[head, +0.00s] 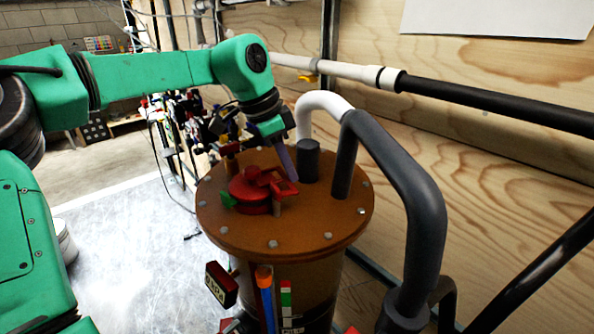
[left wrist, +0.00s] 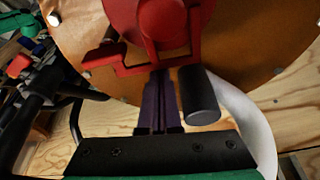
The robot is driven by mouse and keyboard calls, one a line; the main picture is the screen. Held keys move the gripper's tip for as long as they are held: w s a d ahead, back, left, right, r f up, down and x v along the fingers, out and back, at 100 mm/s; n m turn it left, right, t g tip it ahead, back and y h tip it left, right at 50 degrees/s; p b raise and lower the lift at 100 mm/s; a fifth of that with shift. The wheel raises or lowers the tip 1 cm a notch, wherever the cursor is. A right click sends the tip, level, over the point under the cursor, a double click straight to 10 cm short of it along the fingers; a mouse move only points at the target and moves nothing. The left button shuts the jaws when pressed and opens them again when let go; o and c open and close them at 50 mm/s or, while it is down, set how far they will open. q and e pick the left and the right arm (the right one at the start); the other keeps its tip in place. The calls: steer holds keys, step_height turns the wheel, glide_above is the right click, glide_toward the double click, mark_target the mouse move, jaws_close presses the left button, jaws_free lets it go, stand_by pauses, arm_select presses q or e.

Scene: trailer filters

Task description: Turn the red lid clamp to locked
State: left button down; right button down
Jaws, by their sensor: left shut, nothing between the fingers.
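The red lid clamp (head: 252,188) sits on top of the brown round lid (head: 235,228) of the filter vessel. Its arm reaches right to a raised red frame-like end. In the left wrist view the red clamp (left wrist: 160,22) fills the top middle, with a bent red bar below its hub. My left gripper (head: 292,176) comes down from above, its purple fingers just beside the clamp's right end. In the left wrist view the fingers (left wrist: 160,78) are together and empty, tips close to the red bar. I cannot tell whether they touch it. My right gripper is not in view.
A short dark grey stub (head: 308,160) stands on the lid right behind the fingers. A white and grey bent pipe (head: 425,200) rises at the right. A small green piece (head: 227,199) lies left of the clamp. Bolts ring the lid. A wooden wall stands behind.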

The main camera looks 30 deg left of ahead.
arm_select(q)
steer(key=shift+s+a, duration=0.2)
steer(key=shift+a, duration=0.5)
steer(key=shift+a+f, duration=0.1)
steer(key=shift+a, duration=0.05)
steer(key=shift+s, duration=0.1)
